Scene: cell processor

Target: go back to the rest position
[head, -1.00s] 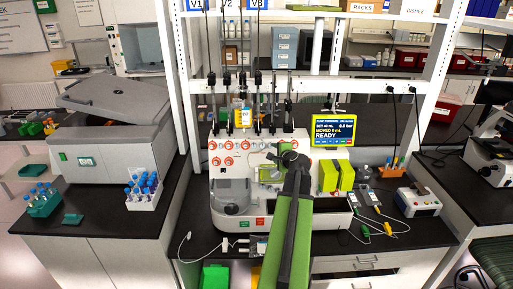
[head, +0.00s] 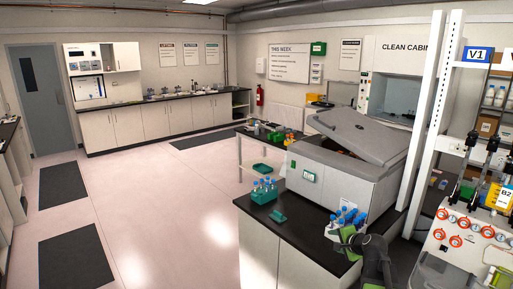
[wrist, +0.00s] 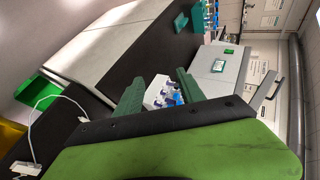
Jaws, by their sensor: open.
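My gripper (wrist: 158,88) is open in the wrist view, its two green fingers spread apart with nothing held. Between and beyond them shows a white rack of blue-capped tubes (wrist: 167,98). In the head view my gripper (head: 348,236) is at the lower right, in front of the same white rack (head: 333,233) and partly overlapping it; I cannot tell how far apart they are. The cell processor (head: 455,240) is at the right edge, cut off by the frame.
A grey centrifuge-like machine (head: 345,165) with a tilted lid stands on the black counter (head: 290,230). A teal tube rack (head: 264,193) and a small teal block (head: 278,216) sit at its left. A white shelf post (head: 425,130) stands at the right. Open floor (head: 170,220) lies left.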

